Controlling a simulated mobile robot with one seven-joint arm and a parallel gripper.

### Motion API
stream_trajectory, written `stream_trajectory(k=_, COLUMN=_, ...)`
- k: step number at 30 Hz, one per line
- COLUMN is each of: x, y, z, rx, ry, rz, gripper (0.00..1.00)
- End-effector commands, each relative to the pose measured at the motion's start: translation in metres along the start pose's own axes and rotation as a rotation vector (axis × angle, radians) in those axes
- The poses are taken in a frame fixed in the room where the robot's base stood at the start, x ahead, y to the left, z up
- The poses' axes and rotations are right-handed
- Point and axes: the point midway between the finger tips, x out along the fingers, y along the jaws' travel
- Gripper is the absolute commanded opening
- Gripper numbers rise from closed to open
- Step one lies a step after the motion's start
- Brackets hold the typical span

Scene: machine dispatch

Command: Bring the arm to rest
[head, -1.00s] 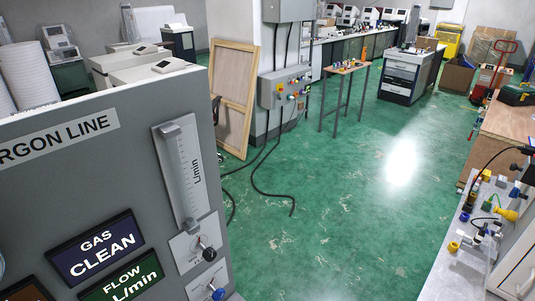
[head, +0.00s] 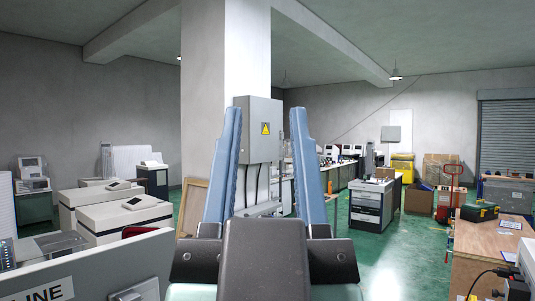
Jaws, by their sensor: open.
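My gripper (head: 268,160) is in the middle of the head view, close to the camera and pointing up. Its two blue fingers stand wide apart with nothing between them. The dark wrist part below them fills the bottom middle of the picture. The jaws are open and empty. The gripper hides part of the column, the electrical box and the floor behind it.
A grey panel (head: 110,262) stands close at the lower left. A wooden bench (head: 480,243) is at the right. A grey box with a yellow warning sign (head: 258,125) hangs on the column. Green floor (head: 395,255) is clear between bench and gripper.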

Motion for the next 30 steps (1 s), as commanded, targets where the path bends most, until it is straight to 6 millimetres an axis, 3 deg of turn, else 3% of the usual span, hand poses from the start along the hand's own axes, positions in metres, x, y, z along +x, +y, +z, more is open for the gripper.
stream_trajectory(k=3, x=-0.001, y=0.002, z=-0.012, rx=-0.02, ry=0.037, rz=0.005, gripper=0.45)
stream_trajectory(k=11, x=0.0, y=0.002, z=-0.011, rx=-0.018, ry=0.033, rz=0.004, gripper=0.45)
stream_trajectory(k=22, x=-0.046, y=0.001, z=0.037, rx=-0.008, ry=0.032, rz=-0.003, gripper=0.45)
stream_trajectory(k=30, x=-0.05, y=0.0, z=0.041, rx=-0.007, ry=0.032, rz=-0.004, gripper=0.45)
